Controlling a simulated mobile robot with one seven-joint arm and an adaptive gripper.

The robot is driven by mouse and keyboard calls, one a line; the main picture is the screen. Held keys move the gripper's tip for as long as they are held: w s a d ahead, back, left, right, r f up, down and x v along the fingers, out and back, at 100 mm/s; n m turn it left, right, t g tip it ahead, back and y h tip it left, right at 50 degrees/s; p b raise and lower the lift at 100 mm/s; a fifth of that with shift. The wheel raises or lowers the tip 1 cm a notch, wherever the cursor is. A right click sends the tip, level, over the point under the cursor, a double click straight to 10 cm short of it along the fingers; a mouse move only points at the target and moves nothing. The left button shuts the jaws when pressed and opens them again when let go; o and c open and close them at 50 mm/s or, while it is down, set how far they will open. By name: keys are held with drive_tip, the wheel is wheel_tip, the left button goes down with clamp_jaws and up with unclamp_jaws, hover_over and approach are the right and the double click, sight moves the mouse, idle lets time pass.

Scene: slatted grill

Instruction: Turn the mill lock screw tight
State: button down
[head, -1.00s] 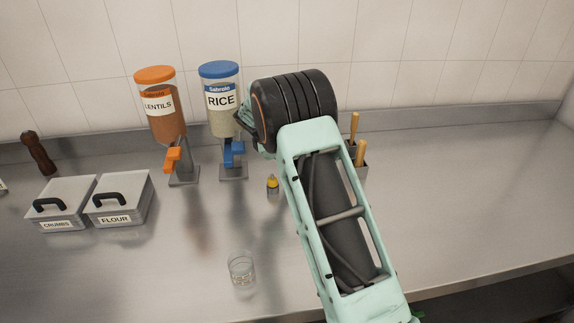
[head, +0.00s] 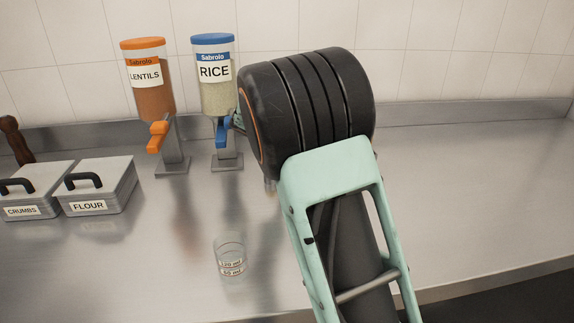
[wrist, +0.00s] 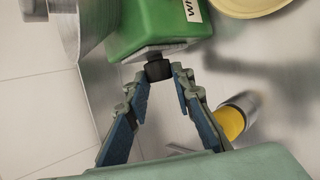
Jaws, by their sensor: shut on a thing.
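In the wrist view, my gripper (wrist: 160,76) has its two fingers closed in on a small black knob, which looks like the mill lock screw (wrist: 158,69). The screw sticks out from a grey plate at the end of a green body (wrist: 150,27), which looks like the mill. A white label with dark letters shows at its right side. In the head view my dark wrist and mint arm hide my fingertips, the screw and the mill.
A yellow-topped metal cylinder (wrist: 233,122) stands near my right finger. In the head view are the lentils dispenser (head: 147,90), the rice dispenser (head: 214,85), a glass (head: 231,258), and the crumbs (head: 35,190) and flour (head: 100,185) boxes. The counter's right side is clear.

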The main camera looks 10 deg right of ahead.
drive_tip(key=shift+s+f+m+t+h+b, duration=0.1)
drive_tip(key=shift+f+m+t+h+b, duration=0.4)
drive_tip(key=shift+b, duration=2.6)
drive_tip(key=shift+s+f+n+t+y+b, duration=0.15)
drive_tip(key=shift+t+b, duration=0.75)
drive_tip(key=shift+b, duration=2.15)
drive_tip(key=t+b, duration=0.1)
drive_tip(key=b, duration=0.4)
drive_tip(key=shift+m+t, duration=0.25)
drive_tip(key=shift+t, duration=0.05)
drive_tip(key=shift+b, duration=0.45)
drive_tip(key=shift+m+t+h+b, duration=0.5)
drive_tip(key=shift+t+h+b, duration=0.1)
drive_tip(key=shift+t, duration=1.2)
drive_tip(key=c, duration=1.7)
unclamp_jaws()
drive_tip(key=shift+o, duration=0.2)
drive_tip(key=shift+r, duration=0.1)
